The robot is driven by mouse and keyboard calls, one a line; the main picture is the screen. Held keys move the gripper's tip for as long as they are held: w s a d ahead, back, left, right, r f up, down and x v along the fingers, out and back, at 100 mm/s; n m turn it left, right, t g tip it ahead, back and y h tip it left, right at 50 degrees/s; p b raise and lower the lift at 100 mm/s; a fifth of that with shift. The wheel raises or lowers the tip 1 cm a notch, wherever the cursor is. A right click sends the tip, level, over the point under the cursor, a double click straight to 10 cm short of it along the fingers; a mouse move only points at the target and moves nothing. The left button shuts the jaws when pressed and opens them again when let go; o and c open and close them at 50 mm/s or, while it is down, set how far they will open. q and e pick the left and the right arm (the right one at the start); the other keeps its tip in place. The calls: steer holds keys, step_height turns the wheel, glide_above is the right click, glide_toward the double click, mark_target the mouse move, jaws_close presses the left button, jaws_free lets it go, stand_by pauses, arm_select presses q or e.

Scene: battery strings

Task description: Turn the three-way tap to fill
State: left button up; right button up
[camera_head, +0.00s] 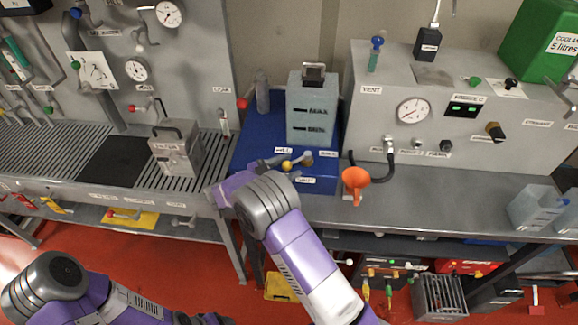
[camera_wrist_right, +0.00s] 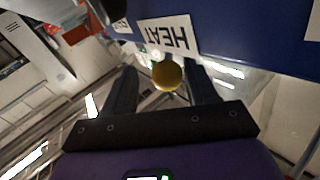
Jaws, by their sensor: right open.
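The three-way tap (camera_head: 307,158) sits on the blue panel below the grey tank, with small white labels around it. Its lever ends in a yellow ball knob (camera_head: 286,165) that points left in the head view. In the right wrist view the yellow knob (camera_wrist_right: 167,76) shows between the fingertips of my right gripper (camera_wrist_right: 160,68), near a label reading HEAT (camera_wrist_right: 168,37). The fingers are open, with gaps beside the knob. My left arm (camera_head: 95,295) is low at the left; its gripper is at most partly visible at the bottom edge, its jaws unclear.
The grey tank (camera_head: 313,112) with MAX and MIN marks stands behind the tap. A grey metal box with a handle (camera_head: 176,153) stands on the grating at the left.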

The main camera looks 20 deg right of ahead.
steer(key=a, duration=0.6)
steer(key=shift+s+a, duration=0.3)
steer(key=shift+a, duration=0.05)
